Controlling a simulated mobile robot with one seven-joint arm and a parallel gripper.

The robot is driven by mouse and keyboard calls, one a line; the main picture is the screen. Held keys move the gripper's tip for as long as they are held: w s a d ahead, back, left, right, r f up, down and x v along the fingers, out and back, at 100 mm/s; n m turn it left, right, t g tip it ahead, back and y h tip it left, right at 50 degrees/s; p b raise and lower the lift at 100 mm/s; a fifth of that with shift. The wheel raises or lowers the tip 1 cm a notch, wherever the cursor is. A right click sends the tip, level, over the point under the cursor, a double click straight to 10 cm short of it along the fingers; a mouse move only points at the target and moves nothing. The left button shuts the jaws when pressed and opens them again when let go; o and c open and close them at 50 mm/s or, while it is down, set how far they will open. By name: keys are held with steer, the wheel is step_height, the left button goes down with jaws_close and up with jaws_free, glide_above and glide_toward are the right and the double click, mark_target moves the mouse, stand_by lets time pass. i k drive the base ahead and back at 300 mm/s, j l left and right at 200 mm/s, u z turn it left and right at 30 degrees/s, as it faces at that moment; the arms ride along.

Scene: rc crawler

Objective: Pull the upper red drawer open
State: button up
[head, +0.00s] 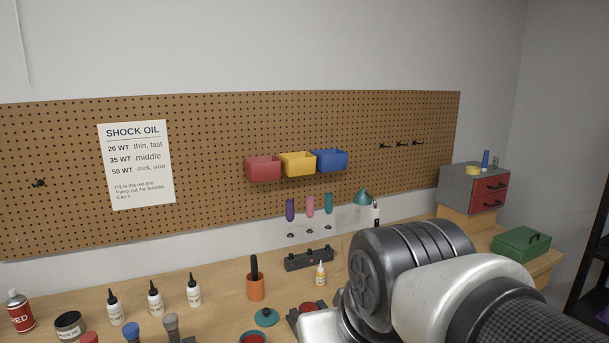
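A small grey cabinet (452,184) with two red drawers stands at the far right end of the bench, on a wooden block. The upper red drawer (482,188) has a dark handle and looks shut. The lower red drawer (484,204) sits directly below it and also looks shut. My arm fills the lower right of the head view, in front of the bench and to the left of the cabinet. My gripper is not visible, so its state and its distance from the drawer are hidden.
A green box (520,243) sits in front of the cabinet. A yellow roll (472,170) and a blue cylinder (485,158) stand on the cabinet. Bottles (155,300), an orange cup (256,288) and a dark rack (309,260) occupy the bench. A dark shelf (592,270) stands at the right edge.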

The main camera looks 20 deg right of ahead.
mark_target(486, 185)
steer(key=z, duration=1.5)
steer(key=i+l+z, duration=0.1)
steer(key=i+l, duration=0.2)
steer(key=i, duration=0.15)
steer(key=i+l+z, duration=0.1)
steer(key=i+l, duration=0.4)
steer(key=i, duration=0.4)
steer(key=i+l+z, duration=0.15)
steer(key=i, duration=0.3)
steer(key=i+l+z, duration=0.1)
steer(key=i+l, duration=0.2)
steer(key=i, duration=0.15)
